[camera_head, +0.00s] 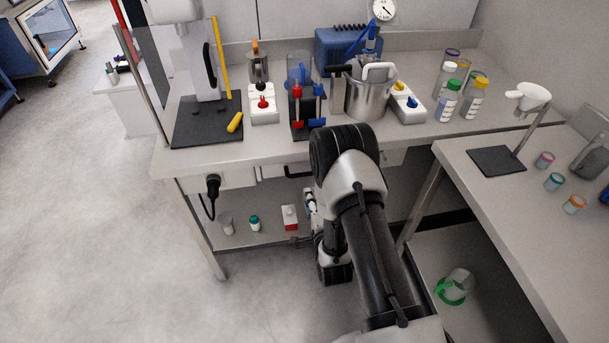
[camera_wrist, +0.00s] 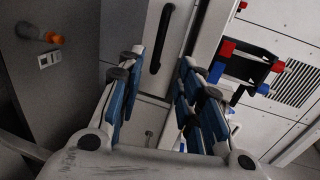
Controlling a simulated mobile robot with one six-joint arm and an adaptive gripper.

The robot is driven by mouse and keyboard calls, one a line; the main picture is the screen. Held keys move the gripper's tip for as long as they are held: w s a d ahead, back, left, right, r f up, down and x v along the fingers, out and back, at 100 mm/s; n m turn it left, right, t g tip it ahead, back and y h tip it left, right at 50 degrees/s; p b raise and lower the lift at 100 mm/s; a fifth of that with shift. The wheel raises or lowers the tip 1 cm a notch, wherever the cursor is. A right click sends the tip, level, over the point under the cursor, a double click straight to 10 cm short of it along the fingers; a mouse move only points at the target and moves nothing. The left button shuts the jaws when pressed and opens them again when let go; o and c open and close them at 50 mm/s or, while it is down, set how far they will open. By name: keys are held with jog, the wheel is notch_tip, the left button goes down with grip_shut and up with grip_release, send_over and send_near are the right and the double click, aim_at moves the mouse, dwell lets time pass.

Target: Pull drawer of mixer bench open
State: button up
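The mixer bench (camera_head: 265,155) stands ahead with its drawer front (camera_head: 267,172) under the top. The drawer looks closed. Its black bar handle (camera_head: 298,172) shows just left of my arm, which hides the drawer's right part. In the wrist view the handle (camera_wrist: 160,38) is a dark bar on the pale drawer front (camera_wrist: 181,35). My gripper (camera_wrist: 161,62) is open, with blue-padded fingers spread on either side of the handle's line. The handle lies beyond the fingertips, and no contact shows. In the head view my arm mostly hides the gripper.
On the bench stand a metal pot (camera_head: 366,98), a red-knobbed box (camera_head: 263,108) and several bottles. A black plug (camera_head: 213,185) hangs at the bench's left front. A red-and-white box (camera_head: 289,217) sits below. A second table (camera_head: 470,205) closes in the right; the left floor is free.

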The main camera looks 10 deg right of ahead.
aim_at(305, 175)
jog(key=b+x, duration=0.3)
jog(key=x, duration=1.1)
jog(key=shift+w+b, duration=0.1)
jog(key=shift+b, duration=0.25)
jog(key=shift+c, duration=0.6)
grip_shut()
